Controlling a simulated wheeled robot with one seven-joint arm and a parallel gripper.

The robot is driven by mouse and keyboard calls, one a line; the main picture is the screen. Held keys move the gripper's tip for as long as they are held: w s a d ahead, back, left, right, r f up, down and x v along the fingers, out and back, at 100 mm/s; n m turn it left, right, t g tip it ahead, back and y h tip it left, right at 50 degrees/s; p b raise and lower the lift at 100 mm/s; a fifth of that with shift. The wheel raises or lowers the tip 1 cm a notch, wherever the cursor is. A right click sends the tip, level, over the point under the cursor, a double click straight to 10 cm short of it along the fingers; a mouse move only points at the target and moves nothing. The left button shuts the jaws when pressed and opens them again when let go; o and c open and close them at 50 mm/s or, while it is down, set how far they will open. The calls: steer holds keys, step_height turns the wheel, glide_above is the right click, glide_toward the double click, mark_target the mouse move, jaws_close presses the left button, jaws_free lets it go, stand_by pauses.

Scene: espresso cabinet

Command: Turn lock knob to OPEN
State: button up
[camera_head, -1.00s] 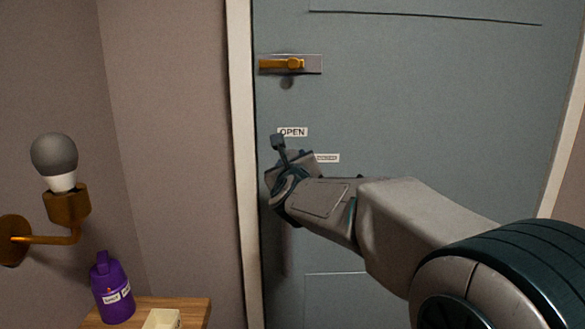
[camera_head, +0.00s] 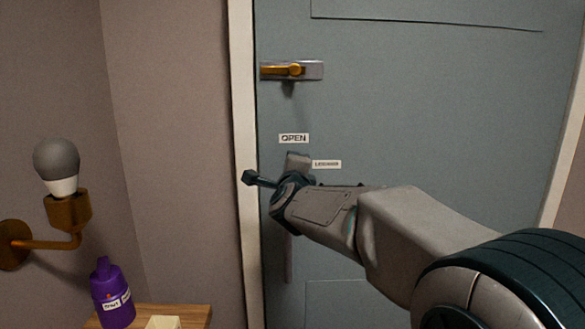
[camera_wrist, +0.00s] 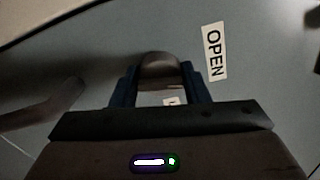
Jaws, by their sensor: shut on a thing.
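The lock knob (camera_head: 297,160) is a grey piece on the blue-grey door (camera_head: 430,110). Its upper end shows above my wrist, just below the OPEN label (camera_head: 293,138); the rest is hidden. A LOCKED label (camera_head: 327,164) is to its right. In the wrist view, the rounded knob (camera_wrist: 160,68) sits between the two dark fingers of my gripper (camera_wrist: 158,84), which is shut on it. The OPEN label (camera_wrist: 214,52) is to the right there, turned on its side. Part of another label (camera_wrist: 172,101) shows between the fingers.
A brass latch (camera_head: 291,70) is higher on the door. A vertical handle bar (camera_head: 289,262) is below my wrist. At left are a wall lamp (camera_head: 62,190) and a purple bottle (camera_head: 113,295) on a wooden shelf (camera_head: 190,312). The white door frame (camera_head: 243,120) is close left.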

steer(key=shift+n, duration=1.2)
steer(key=o, duration=1)
steer(key=shift+c, duration=0.2)
steer(key=shift+s, duration=0.1)
steer(key=s, duration=1.3)
steer(key=shift+s, duration=0.3)
steer(key=shift+n, duration=0.4)
